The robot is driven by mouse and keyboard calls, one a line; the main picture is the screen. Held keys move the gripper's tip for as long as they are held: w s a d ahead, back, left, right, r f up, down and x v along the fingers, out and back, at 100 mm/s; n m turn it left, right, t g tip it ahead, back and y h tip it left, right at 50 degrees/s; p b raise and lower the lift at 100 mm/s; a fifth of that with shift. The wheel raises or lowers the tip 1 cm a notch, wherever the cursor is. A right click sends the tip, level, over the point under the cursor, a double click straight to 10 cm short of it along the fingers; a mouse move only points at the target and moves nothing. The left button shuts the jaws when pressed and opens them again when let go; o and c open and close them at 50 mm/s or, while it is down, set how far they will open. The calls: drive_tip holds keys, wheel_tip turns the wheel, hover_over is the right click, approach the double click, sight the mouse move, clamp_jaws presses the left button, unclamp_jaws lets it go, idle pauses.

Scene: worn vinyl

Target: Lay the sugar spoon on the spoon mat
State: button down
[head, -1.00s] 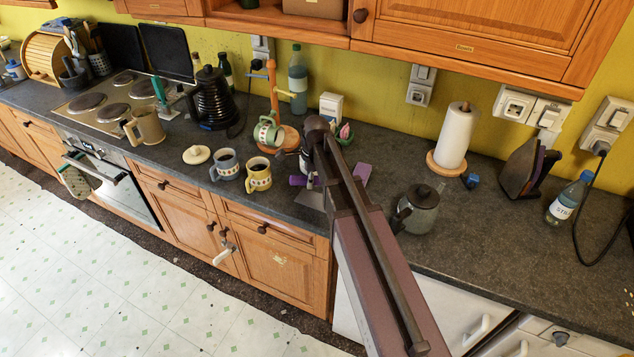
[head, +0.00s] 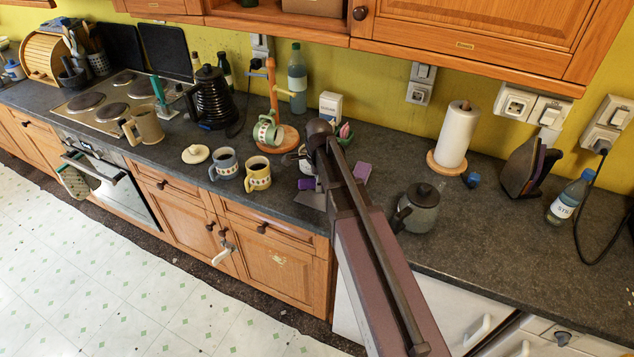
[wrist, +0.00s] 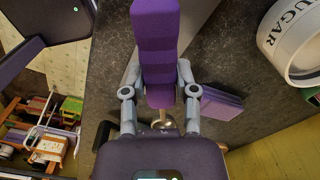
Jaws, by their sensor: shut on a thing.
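My gripper (wrist: 160,78) is shut on a thick purple piece (wrist: 155,45), which looks like the handle of the sugar spoon. A small shiny metal part (wrist: 160,121) shows at its near end, mostly hidden by my gripper. In the head view the purple piece (head: 306,184) shows left of my arm, above the spoon mat. The spoon mat is a flat grey sheet (head: 309,200) near the counter's front edge. In the wrist view the mat (wrist: 198,22) lies partly behind the purple piece. I cannot tell whether they touch.
A white sugar pot (wrist: 292,42) stands close on the right in the wrist view. A purple block (wrist: 222,104) lies on the counter. In the head view, a yellow mug (head: 258,177) and blue mug (head: 224,166) stand left, a grey pot (head: 420,208) right.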

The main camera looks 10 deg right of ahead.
sight(318, 204)
drive_tip(key=shift+f+b, duration=3.4)
drive_tip(key=shift+f, duration=0.15)
drive_tip(key=shift+c, duration=1.5)
unclamp_jaws()
